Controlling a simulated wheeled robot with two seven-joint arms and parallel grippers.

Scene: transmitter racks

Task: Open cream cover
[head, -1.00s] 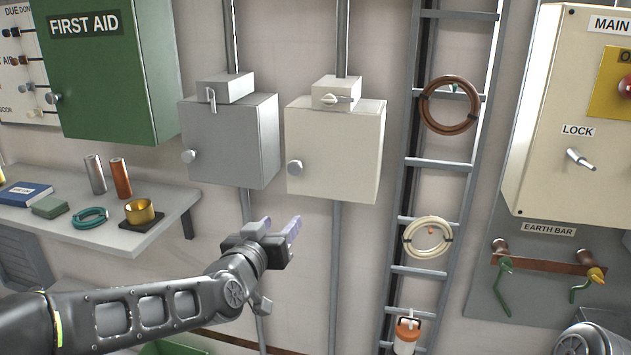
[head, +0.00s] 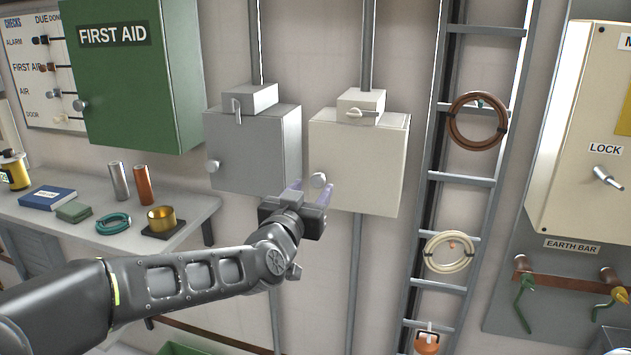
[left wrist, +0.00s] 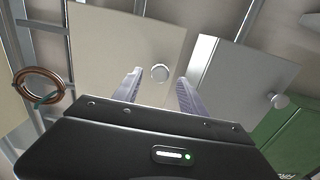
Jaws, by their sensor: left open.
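The cream box with its cream cover (head: 355,165) hangs on the wall right of the grey box, and the cover looks shut. Its round knob (head: 319,180) is at the cover's left side. A small cream switch box (head: 361,106) with a lever sits on top. My left gripper (head: 312,190) is open, with its fingertips around or just in front of the knob; contact cannot be told. In the left wrist view the cream cover (left wrist: 115,55) faces me, and its knob (left wrist: 160,72) shows between the open fingers, a little beyond them. My right gripper is not in view.
The grey box (head: 250,150) with its own knob is close on the left. A green first aid cabinet (head: 130,80) and a shelf (head: 190,220) with small items are farther left. A ladder (head: 452,205) with hanging coils stands to the right. The wall below the boxes holds conduits.

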